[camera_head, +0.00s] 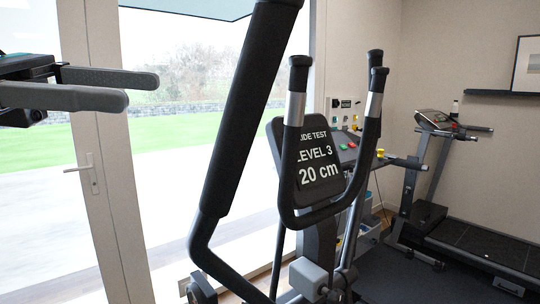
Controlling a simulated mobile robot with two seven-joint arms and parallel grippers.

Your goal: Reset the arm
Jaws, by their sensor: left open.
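My left gripper (140,90) comes in at the upper left of the head view. Its two grey fingers point right and stand apart, with nothing between them. It hangs in front of the glass door, to the left of an exercise machine's long black handle (240,110). A gap shows between the fingertips and that handle. My right gripper is not in view.
The elliptical machine fills the middle, with curved black handlebars (287,180) and a dark display (318,168) reading "LEVEL 3" and "20 cm". A treadmill (478,240) stands at the right. A white door handle (91,173) is at the left.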

